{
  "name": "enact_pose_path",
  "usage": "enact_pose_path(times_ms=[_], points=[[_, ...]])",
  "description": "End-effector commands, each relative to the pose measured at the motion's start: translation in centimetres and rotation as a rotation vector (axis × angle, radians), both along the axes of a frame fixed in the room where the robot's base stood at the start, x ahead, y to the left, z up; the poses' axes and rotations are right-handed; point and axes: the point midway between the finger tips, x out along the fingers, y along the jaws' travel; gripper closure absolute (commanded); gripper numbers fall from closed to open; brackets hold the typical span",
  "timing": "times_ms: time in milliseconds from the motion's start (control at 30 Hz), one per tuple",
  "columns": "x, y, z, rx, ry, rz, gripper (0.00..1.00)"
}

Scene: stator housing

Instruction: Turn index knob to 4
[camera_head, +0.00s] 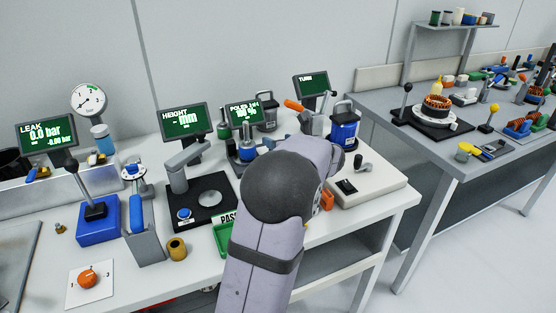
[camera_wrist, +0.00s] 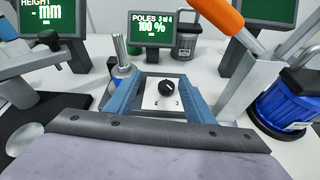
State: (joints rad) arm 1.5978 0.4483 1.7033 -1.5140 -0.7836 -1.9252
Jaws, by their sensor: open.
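The index knob (camera_wrist: 168,88) is small, round and black. It sits on a white plate (camera_wrist: 152,101) below the POLES screen in the wrist view. The digits 4 and 3 show near the plate's front edge; the knob's exact pointing is too small to tell. My gripper (camera_wrist: 160,77) is open, with its blue-grey fingers left and right of the knob. No contact with the knob shows. In the head view my arm hides the gripper and the knob.
A metal post (camera_wrist: 120,50) stands left of the plate. A lever with an orange handle (camera_wrist: 218,13) and a blue container (camera_wrist: 287,104) stand close on the right. The HEIGHT station (camera_head: 195,195) is to the left. An orange knob (camera_head: 88,279) sits at the front left.

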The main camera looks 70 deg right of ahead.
Motion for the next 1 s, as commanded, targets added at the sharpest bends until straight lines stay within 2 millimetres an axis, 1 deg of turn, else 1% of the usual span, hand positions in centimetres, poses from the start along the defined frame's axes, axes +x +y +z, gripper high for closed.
enact_pose_path(times_ms=[33, 100, 200, 333, 533, 800, 1000], points=[[-1.3, -0.1, -1.7, -0.02, 0.033, 0.021, 0.52], [-2.3, 0.0, -2.7, -0.041, 0.065, 0.048, 0.52], [-2.9, 0.1, -3.2, -0.057, 0.089, 0.069, 0.52], [-2.9, 0.1, -3.3, -0.06, 0.095, 0.075, 0.52], [-1.9, -0.6, -3.7, -0.058, 0.094, 0.075, 0.52], [0.6, -2.7, -5.0, -0.058, 0.093, 0.075, 0.52], [1.8, -3.9, -5.8, -0.057, 0.093, 0.073, 0.52]])
